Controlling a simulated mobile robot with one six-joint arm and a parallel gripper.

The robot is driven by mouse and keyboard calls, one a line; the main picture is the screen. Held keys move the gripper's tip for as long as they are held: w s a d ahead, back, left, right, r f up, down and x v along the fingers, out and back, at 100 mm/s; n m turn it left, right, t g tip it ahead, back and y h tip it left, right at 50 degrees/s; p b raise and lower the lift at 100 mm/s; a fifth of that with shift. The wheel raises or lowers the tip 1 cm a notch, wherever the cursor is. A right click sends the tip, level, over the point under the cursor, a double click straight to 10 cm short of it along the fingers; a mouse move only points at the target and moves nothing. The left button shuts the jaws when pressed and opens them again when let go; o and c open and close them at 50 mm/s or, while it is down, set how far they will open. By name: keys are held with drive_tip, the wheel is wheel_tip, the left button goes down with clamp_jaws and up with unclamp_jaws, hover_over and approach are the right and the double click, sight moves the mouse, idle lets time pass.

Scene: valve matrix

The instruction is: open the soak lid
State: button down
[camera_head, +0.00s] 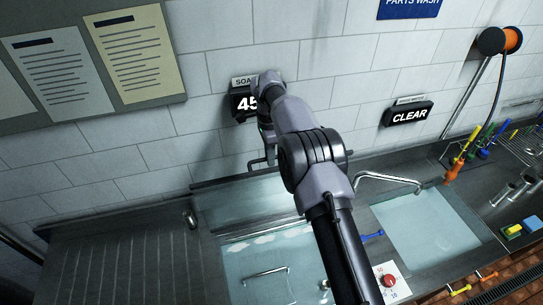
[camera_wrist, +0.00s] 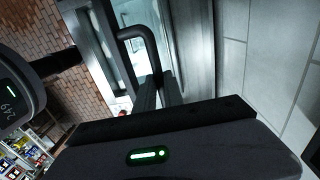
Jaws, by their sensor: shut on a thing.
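The soak lid (camera_head: 235,203) is a pale, see-through panel with a dark frame at the back of the left basin. It looks raised and tilted up toward the wall, and the water in front of it is uncovered. Its dark bent handle (camera_head: 256,163) is at the upper edge, and it also shows in the wrist view (camera_wrist: 133,33). My gripper (camera_wrist: 157,92) is shut on the handle. In the head view my arm hides much of the gripper and the lid's right part.
The left basin (camera_head: 232,243) holds water, with a bar-like handle (camera_head: 265,272) showing in it. A display reading 45 (camera_head: 243,104) is on the wall close to my arm. To the right are a red knob (camera_head: 389,281), a tap (camera_head: 390,178) and a second basin (camera_head: 477,218).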

drive_tip(key=shift+s+d+f, duration=0.1)
drive_tip(key=shift+f, duration=0.1)
drive_tip(key=c, duration=1.5)
unclamp_jaws()
drive_tip(key=shift+o, duration=0.2)
drive_tip(key=shift+w, duration=0.3)
drive_tip(key=shift+s+r, duration=0.1)
drive_tip(key=shift+r, duration=0.2)
wheel_tip(320, 180, up, 7)
drive_tip(key=p, duration=0.1)
drive_tip(key=shift+w, duration=0.3)
